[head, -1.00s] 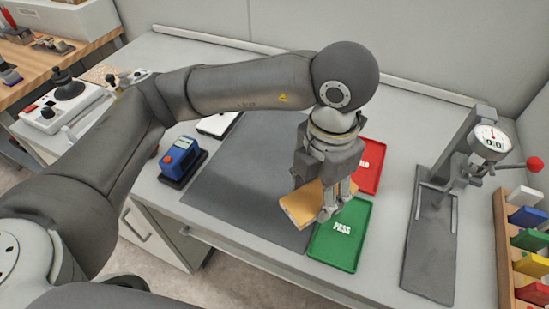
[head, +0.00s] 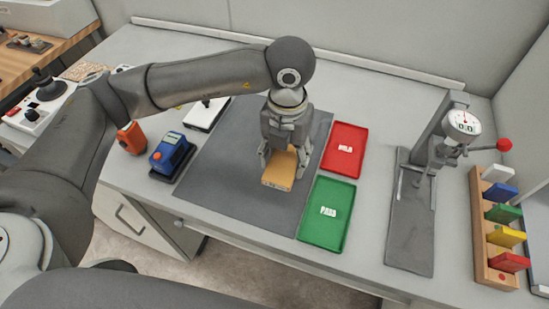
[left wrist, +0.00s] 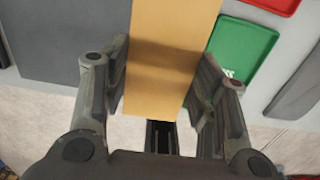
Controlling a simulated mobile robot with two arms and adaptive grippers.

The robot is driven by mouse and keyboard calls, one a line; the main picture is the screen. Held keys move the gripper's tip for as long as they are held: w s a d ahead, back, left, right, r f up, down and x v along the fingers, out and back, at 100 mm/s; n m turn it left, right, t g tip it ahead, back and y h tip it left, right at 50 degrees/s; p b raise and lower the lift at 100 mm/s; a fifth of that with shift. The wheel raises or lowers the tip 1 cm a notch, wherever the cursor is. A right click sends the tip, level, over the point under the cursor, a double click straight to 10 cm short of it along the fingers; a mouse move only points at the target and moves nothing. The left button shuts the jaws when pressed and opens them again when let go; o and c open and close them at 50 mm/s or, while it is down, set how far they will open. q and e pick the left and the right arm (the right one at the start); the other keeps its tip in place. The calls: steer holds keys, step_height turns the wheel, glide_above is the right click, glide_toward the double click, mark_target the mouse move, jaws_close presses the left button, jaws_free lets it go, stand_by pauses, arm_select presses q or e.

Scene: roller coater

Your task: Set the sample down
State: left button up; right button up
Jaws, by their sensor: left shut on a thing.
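The sample is an orange-tan block (head: 281,169) over the dark grey mat (head: 228,186) in the head view. My left gripper (head: 283,165) points down and is shut on it, one finger on each side. In the left wrist view the sample (left wrist: 172,50) runs up from between the two fingers (left wrist: 160,98). I cannot tell whether its underside touches the mat. The green PASS tray (head: 328,232) and the red HOLD tray (head: 356,137) lie to the right of the sample, both empty. My right gripper does not show.
A blue device (head: 172,152) and an orange one (head: 132,137) stand left of the mat. A dial gauge stand (head: 408,230) and a wooden rack (head: 481,240) of coloured blocks are at the right. The mat's left and front parts are clear.

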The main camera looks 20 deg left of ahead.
mark_target(278, 158)
arm_select(q)
steer(key=f, duration=0.1)
steer(key=w+a+f, duration=0.2)
steer(key=f, duration=0.1)
steer(key=shift+a+p, duration=0.1)
steer(key=shift+p, duration=0.3)
steer(key=f, duration=0.1)
steer(key=f+p, duration=0.1)
steer(key=f, duration=0.1)
steer(key=shift+w+a+p, duration=0.25)
steer(key=shift+a+p, duration=0.05)
steer(key=shift+p, duration=0.1)
steer(key=shift+f, duration=0.6)
steer(key=o, duration=1.1)
steer(key=shift+c, duration=0.2)
